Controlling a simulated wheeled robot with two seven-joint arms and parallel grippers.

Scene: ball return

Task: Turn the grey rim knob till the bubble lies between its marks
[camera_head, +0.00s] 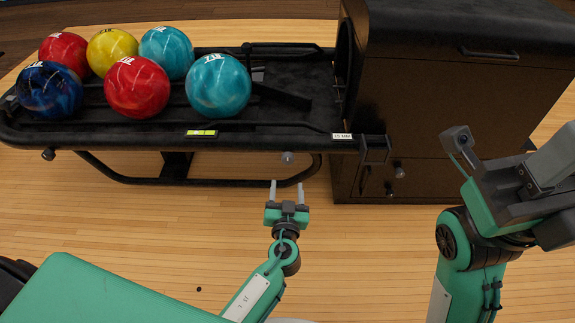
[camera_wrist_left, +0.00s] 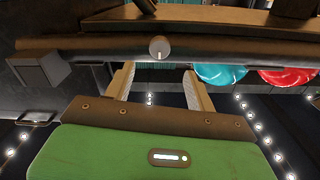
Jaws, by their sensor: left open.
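The grey rim knob (camera_head: 288,157) sticks out below the front rim of the ball return, and it also shows in the left wrist view (camera_wrist_left: 159,48). A small yellow-green level vial (camera_head: 201,132) sits on the front rim, left of the knob. It is too small to tell where its bubble lies against the marks. My left gripper (camera_head: 287,186) is open and empty, fingers pointing at the knob. In the left wrist view the knob lies ahead of the gap between the fingers (camera_wrist_left: 158,70), apart from them. My right gripper (camera_head: 500,175) is far right, its opening unclear.
Several bowling balls (camera_head: 137,87) rest on the black rack (camera_head: 110,135). A dark cabinet (camera_head: 450,110) stands on the right, with small knobs (camera_head: 398,171) and a bracket (camera_head: 374,150) near its front left edge. A curved rail (camera_head: 230,182) runs under the rack. The wooden floor in front is clear.

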